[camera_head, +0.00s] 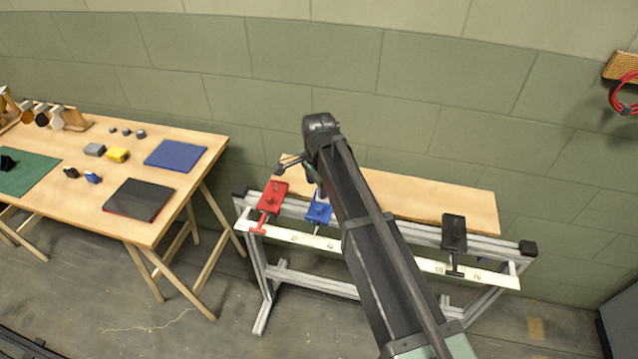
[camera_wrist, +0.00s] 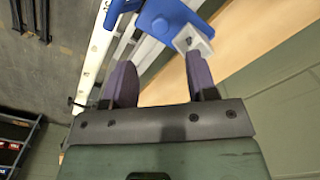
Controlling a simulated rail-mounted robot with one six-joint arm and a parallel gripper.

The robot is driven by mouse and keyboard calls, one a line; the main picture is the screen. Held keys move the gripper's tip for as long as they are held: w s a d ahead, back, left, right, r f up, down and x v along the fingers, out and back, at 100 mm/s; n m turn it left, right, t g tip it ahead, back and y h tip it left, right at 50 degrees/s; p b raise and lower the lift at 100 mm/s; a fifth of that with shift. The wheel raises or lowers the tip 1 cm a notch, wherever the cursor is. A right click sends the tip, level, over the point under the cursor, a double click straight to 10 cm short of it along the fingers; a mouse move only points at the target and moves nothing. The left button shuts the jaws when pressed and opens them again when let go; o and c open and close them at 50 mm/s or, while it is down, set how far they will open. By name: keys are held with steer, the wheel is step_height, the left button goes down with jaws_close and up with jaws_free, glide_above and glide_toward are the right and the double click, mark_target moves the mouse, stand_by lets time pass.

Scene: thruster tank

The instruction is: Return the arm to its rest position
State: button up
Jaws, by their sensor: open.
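My arm reaches across the head view from the lower right up to its elbow over the rail bench. My gripper (camera_wrist: 160,82) fills the lower middle of the wrist view, with its two purplish fingers spread apart and nothing visible between them. Beyond the fingertips is a blue clamp-like fixture (camera_wrist: 165,14) with a pale grey block-like part (camera_wrist: 193,40) at its near side. Whether the right fingertip touches that part, I cannot tell. In the head view the blue fixture (camera_head: 318,211) sits on the bench, and my arm hides most of the gripper there.
The metal-framed bench has a wooden board (camera_head: 440,197), a white marked strip (camera_head: 365,256), a red fixture (camera_head: 270,200) and a black fixture (camera_head: 453,236). At left is a wooden table (camera_head: 175,140) with mats and small blocks. A green block wall stands close behind the bench.

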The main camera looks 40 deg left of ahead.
step_height(320, 180, up, 2)
steer(key=shift+r+p, duration=0.25)
steer(key=shift+p, duration=0.2)
steer(key=w+d+n, duration=0.1)
steer(key=w+d, duration=0.1)
steer(key=d, duration=2.9)
steer(key=w+d+n, duration=0.2)
steer(key=w+d, duration=0.1)
steer(key=d, duration=2.8)
